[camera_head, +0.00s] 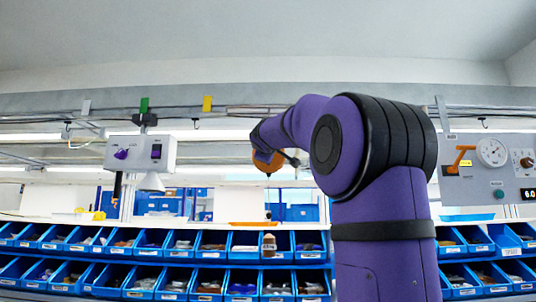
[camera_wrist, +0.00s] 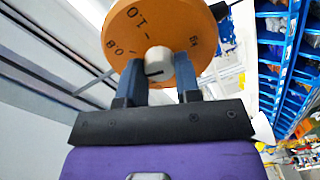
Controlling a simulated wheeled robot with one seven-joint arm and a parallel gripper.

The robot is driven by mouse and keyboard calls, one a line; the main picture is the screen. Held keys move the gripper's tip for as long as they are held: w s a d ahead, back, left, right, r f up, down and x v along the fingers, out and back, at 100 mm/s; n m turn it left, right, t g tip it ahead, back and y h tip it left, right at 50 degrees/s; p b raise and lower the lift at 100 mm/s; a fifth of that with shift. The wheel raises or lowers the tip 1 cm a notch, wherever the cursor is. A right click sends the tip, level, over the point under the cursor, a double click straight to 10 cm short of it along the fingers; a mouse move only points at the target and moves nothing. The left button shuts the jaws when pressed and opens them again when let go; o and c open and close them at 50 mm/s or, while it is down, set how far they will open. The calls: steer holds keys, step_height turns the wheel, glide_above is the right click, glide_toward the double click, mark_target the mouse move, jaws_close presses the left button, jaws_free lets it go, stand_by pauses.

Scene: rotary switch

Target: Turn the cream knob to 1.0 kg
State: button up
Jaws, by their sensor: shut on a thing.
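The cream knob (camera_wrist: 158,57) sits at the middle of a round orange dial (camera_wrist: 200,30) in the wrist view. My gripper (camera_wrist: 160,68) is shut on the knob, one dark finger on each side. A short dark line shows on the knob's face, toward its lower left. The dial carries black marks "0.8" and "1.0" at its upper left and "kg" at its upper right. I cannot tell exactly which mark the line points to. In the head view the orange dial (camera_head: 268,162) shows small past my purple arm, and the knob is hidden.
A grey box (camera_head: 140,152) with a purple knob and a switch is at the left. A grey panel (camera_head: 480,175) with an orange lever, gauge and display is at the right. Rows of blue bins (camera_head: 120,238) run along below. A rail crosses above.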

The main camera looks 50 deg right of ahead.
steer(key=shift+d+f+m, duration=0.1)
steer(key=shift+f+m, duration=0.05)
steer(key=shift+m, duration=8.55)
steer(key=o, duration=0.9)
steer(key=shift+s, duration=0.1)
